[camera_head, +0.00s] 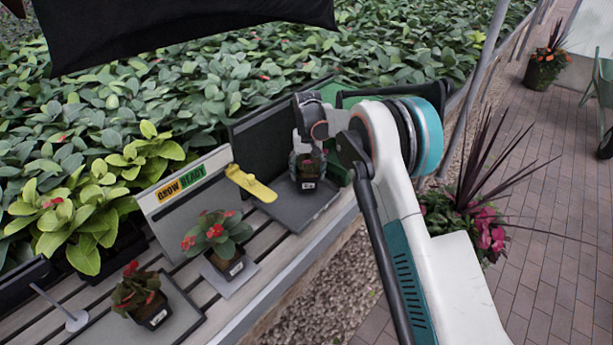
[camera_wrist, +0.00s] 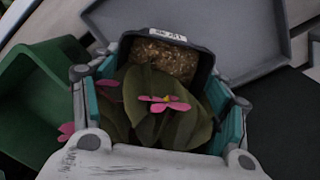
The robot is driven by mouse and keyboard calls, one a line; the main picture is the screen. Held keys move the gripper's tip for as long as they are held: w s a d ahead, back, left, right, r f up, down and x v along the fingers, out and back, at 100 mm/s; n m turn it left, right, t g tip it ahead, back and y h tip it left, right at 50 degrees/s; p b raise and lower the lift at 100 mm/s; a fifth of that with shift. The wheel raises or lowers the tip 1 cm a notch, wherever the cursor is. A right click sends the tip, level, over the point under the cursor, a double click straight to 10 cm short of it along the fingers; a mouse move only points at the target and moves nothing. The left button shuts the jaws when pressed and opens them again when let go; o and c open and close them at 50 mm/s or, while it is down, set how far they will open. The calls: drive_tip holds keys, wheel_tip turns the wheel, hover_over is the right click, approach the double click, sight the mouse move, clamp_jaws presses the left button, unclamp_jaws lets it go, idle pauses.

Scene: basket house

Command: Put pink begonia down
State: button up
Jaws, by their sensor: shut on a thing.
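The pink begonia (camera_wrist: 160,104) has dark green leaves, pink flowers and a black pot with a white label. It sits between the two teal-edged fingers of my gripper (camera_wrist: 162,112), which is shut on it. In the head view my gripper (camera_head: 308,158) points down around the begonia, whose pot (camera_head: 309,184) shows below the fingers. The pot is over a dark grey tray (camera_head: 292,211) on the slatted bench. I cannot tell whether its base touches the tray. My wrist hides part of the plant in the head view.
A red-flowered plant (camera_head: 217,236) on a grey plate and another potted plant (camera_head: 140,293) stand further left.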

sight(306, 173)
drive_tip(key=shift+w+a+f+b, duration=0.15)
drive_tip(key=shift+f+b, duration=0.15)
drive_tip(key=shift+f, duration=0.4)
drive_tip(key=shift+f, duration=0.15)
drive_tip(key=o, duration=1.3)
drive_tip(key=shift+c, duration=0.2)
wheel_tip(306, 173, up, 12)
drive_tip(key=p, duration=0.3)
drive_tip(key=shift+r+p, duration=0.2)
drive_tip(key=shift+p, duration=0.2)
drive_tip(key=shift+o, duration=0.2)
